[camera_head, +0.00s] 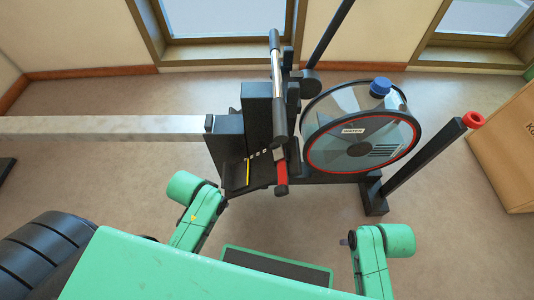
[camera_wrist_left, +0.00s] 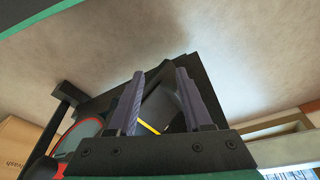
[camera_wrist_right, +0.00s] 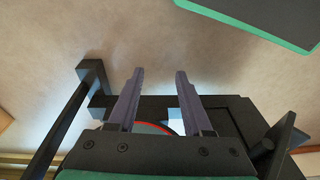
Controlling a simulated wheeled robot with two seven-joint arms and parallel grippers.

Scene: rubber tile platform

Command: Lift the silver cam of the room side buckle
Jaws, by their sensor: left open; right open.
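The rowing machine's black footrest (camera_head: 238,172) is at the centre of the head view, with a yellow stripe (camera_head: 247,172) and small pale marks. No silver cam or buckle can be made out at this size. My left gripper (camera_wrist_left: 160,73) is open and empty in the left wrist view. The dark footrest (camera_wrist_left: 165,105) and yellow stripe (camera_wrist_left: 149,128) show beyond and between its fingers, apart from them. My right gripper (camera_wrist_right: 160,72) is open and empty, with the machine's dark frame (camera_wrist_right: 155,106) beyond it. The fingers of both grippers are not clear in the head view.
The clear water tank (camera_head: 360,130) with a red rim and blue cap (camera_head: 380,87) stands right of the footrest. A handle bar (camera_head: 277,90) rises beside it. A pale rail (camera_head: 100,128) runs left. A black post (camera_head: 425,155) and cardboard box (camera_head: 510,145) stand at right.

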